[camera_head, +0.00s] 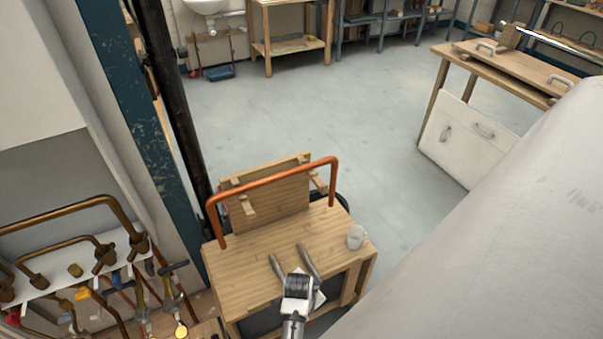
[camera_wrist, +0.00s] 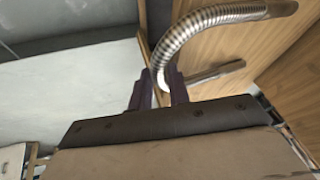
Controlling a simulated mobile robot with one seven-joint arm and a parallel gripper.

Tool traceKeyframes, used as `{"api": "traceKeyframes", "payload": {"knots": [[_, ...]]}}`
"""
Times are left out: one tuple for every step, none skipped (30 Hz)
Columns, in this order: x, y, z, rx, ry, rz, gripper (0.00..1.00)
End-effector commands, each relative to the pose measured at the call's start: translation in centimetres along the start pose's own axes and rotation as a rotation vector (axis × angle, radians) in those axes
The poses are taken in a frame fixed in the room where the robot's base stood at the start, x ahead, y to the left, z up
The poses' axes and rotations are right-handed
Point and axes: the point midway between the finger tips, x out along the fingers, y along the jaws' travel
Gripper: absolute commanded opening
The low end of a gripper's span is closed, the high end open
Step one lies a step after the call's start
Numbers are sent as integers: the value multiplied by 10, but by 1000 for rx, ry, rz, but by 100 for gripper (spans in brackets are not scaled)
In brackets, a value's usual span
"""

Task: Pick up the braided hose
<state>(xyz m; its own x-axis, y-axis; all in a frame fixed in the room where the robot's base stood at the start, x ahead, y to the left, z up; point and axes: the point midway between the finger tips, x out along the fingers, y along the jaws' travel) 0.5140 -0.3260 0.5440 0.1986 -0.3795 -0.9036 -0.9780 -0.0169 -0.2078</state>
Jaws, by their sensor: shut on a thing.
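The braided hose (camera_wrist: 192,28) is silvery and ribbed. In the wrist view it bends from between the two dark fingers of my gripper (camera_wrist: 160,85) up and over to the right. My gripper is shut on it near one end. Another straight metallic length (camera_wrist: 217,72) shows right of the fingers; I cannot tell whether it belongs to the same hose. In the head view my wrist hides the fingertips at the near edge of the small wooden table (camera_head: 235,268). Two grey lengths (camera_head: 309,262) show just beyond it over the tabletop.
A clear mug (camera_head: 356,236) stands at the table's right. A copper pipe arch (camera_head: 270,180) rises over the table, with a wooden board (camera_head: 268,200) behind it. Pipes and valves (camera_head: 105,255) crowd the left. A large pale surface (camera_head: 500,230) fills the right. Floor beyond is open.

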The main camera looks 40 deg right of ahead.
Motion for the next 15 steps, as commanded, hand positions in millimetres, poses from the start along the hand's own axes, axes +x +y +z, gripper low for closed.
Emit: {"api": "traceKeyframes", "payload": {"knots": [[0,0,0,0,0,0,0],[-1,0,0,0,0,0,0],[-2,-1,-1,0,1,-1,0],[-3,-1,-1,0,1,-1,0],[-4,-1,-2,0,1,-1,0],[-7,-2,-3,0,1,-1,0],[-9,-3,-4,0,2,-2,0],[-12,-4,-6,0,2,-2,0],[-17,-5,-8,0,3,-3,0],[-22,-6,-10,0,3,-3,0],[-27,-7,-12,0,3,-4,0],[-35,-10,-16,0,5,-5,0],[-42,-12,-19,0,5,-5,0],[-50,-13,-22,0,5,-5,0],[-62,-16,-27,1,6,-6,0]]}}
